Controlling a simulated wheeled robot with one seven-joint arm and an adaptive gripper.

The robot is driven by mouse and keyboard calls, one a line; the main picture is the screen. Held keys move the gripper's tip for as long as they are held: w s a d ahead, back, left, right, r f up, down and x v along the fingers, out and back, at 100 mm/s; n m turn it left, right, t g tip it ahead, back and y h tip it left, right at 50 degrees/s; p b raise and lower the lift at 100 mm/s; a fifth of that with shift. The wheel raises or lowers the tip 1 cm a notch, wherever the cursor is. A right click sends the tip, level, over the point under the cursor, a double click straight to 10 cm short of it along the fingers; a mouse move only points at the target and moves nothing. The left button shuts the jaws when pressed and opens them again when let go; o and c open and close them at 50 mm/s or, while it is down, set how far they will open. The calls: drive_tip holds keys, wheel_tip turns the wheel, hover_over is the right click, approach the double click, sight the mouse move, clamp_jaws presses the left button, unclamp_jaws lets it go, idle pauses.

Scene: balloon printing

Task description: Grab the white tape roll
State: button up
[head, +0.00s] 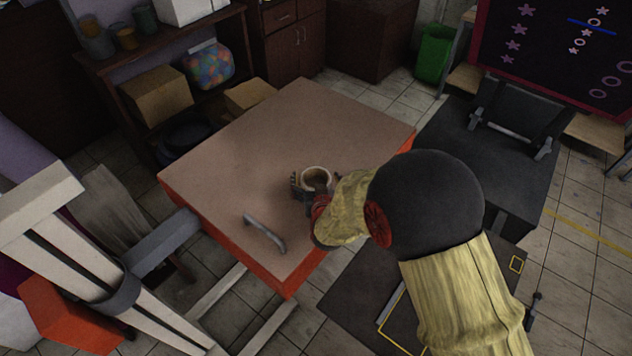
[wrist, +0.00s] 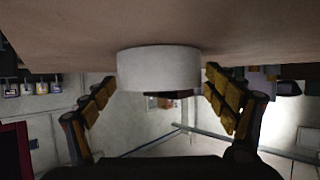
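The white tape roll (head: 316,172) sits on the brown table top, near its right-hand side, in the head view. In the wrist view the roll (wrist: 159,70) is a plain pale band at the centre, against the table surface. My gripper (head: 312,186) is at the roll, reaching in from the right. In the wrist view my gripper (wrist: 158,84) has one finger on each side of the roll. A narrow gap shows between the roll and each fingertip, so the gripper looks open. My gripper partly hides the roll in the head view.
The table (head: 245,150) has a red-orange edge and is mostly bare. A grey curved handle (head: 264,233) is at its near edge. Shelves with boxes (head: 158,95) stand at the back left. A dark machine (head: 490,150) stands to the right. A white wooden frame (head: 50,205) is at left.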

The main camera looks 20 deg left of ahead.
drive_tip(key=c, duration=1)
drive_tip(key=shift+r, duration=0.1)
drive_tip(key=shift+c, duration=0.3)
